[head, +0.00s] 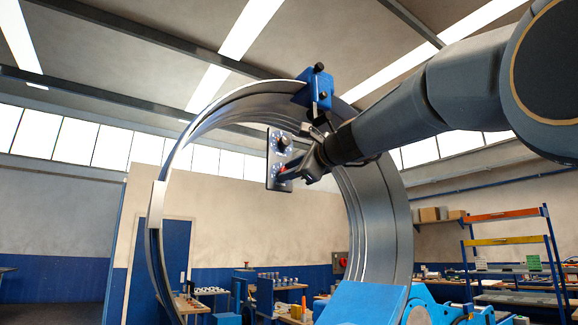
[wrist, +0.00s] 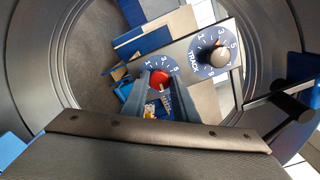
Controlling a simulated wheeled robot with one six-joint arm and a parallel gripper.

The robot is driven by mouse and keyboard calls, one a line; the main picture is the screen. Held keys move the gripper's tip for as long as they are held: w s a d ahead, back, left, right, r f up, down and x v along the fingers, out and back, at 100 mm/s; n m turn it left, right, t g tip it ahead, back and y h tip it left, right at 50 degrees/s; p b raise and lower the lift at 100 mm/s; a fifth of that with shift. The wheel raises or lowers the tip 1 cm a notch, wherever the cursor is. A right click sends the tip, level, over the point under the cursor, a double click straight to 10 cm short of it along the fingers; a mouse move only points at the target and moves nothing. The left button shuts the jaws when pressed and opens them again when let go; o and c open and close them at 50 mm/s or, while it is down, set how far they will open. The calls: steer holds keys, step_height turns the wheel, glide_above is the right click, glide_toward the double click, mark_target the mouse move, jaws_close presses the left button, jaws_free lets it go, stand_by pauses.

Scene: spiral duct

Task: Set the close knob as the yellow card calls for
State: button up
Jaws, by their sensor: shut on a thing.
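A dark control panel (head: 279,158) with two dials hangs inside the big metal ring. My gripper (head: 286,178) reaches its lower dial from the right. In the wrist view my gripper (wrist: 160,76) has its fingers on either side of a red knob (wrist: 159,78), shut on it. The red knob's dial shows 1, 3 and 5; its name and pointer are hidden or too small to read. The other dial, marked TRACK, has a dark grey knob (wrist: 220,56) and stands clear of the fingers. I cannot make out a yellow card in either view.
The curved metal duct ring (head: 384,222) surrounds the panel and my gripper. A blue clamp (head: 318,90) sits on its top rim. Behind are low benches with small parts and a shelf rack (head: 508,240) at the right.

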steer(key=shift+f+m+p, duration=0.15)
steer(key=shift+m+p, duration=0.35)
steer(key=shift+m, duration=0.6)
steer(key=o, duration=1.1)
steer(key=shift+c, duration=0.2)
steer(key=shift+s, duration=0.1)
steer(key=b+v, duration=0.3)
steer(key=v, duration=0.4)
steer(key=shift+s+d, duration=0.25)
steer(key=shift+s, duration=0.05)
